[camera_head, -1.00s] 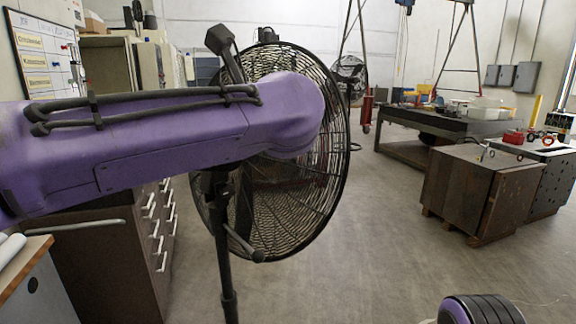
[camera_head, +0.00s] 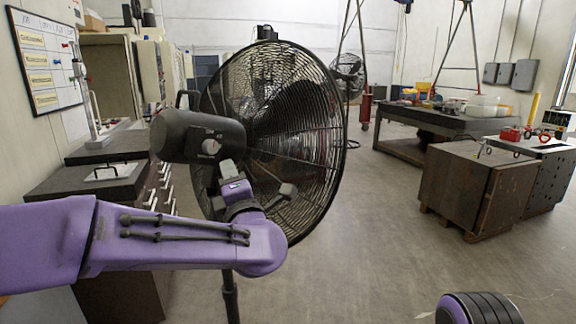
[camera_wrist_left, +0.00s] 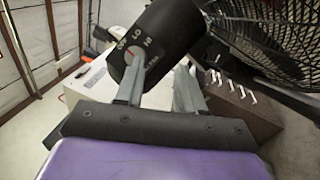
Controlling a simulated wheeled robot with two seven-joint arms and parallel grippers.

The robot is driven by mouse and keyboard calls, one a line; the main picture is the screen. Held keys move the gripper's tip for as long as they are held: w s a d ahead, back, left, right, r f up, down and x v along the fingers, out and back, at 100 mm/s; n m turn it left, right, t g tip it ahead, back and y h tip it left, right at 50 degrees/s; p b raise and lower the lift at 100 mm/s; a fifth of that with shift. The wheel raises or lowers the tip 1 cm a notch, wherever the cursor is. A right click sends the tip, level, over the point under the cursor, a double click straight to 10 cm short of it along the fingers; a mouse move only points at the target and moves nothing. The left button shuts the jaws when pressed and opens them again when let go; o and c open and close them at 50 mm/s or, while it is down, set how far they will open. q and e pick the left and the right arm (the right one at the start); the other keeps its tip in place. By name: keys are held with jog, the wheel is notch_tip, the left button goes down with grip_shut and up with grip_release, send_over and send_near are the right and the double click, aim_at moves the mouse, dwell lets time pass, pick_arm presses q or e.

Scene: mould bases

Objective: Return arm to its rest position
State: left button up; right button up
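My left arm (camera_head: 170,235) comes in low from the left in the head view, bent, with its wrist in front of the large black fan (camera_head: 290,130). My left gripper (camera_head: 256,180) is at the end of it, close to the fan's black motor housing (camera_head: 200,137) in the picture; I cannot tell whether they touch. In the left wrist view, the two grey fingers of the gripper (camera_wrist_left: 158,78) stand apart with nothing clearly held between them. The motor housing (camera_wrist_left: 160,35) shows just beyond the fingertips. My right gripper is not in view.
The fan stands on a black pole (camera_head: 229,295). Dark drawer cabinets (camera_head: 85,180) and a whiteboard (camera_head: 45,60) are at the left. A brown block (camera_head: 470,190) and a dark workbench (camera_head: 440,122) stand at the right. The middle floor (camera_head: 365,240) is clear.

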pick_arm(q)
jog(key=s+a+f+m+g+h, duration=0.25)
jog(key=f+m, duration=0.25)
jog(key=f, duration=0.7)
jog(key=s+a+f+m+g+h, duration=0.1)
jog(key=s+a+f+m+g, duration=0.2)
jog(key=f, duration=0.9)
jog(key=s+a+f+m+g+h, duration=0.1)
jog(key=s+f+m+h, duration=0.15)
jog(key=f+m, duration=0.65)
jog(key=s+a+f+g, duration=0.3)
jog(key=s+f, duration=0.4)
jog(key=s, duration=0.3)
jog(key=s+a+f+g+y, duration=0.1)
jog(key=s+a+f+g, duration=0.2)
jog(key=s+a+f, duration=0.2)
jog(key=s+a+f+m+g, duration=0.1)
jog(key=s+a+f+g, duration=0.2)
jog(key=s+f, duration=0.8)
jog(key=s+a, duration=0.1)
jog(key=s, duration=0.5)
jog(key=shift+s, duration=0.25)
jog(key=shift+d, duration=0.1)
jog(key=shift+o, duration=0.4)
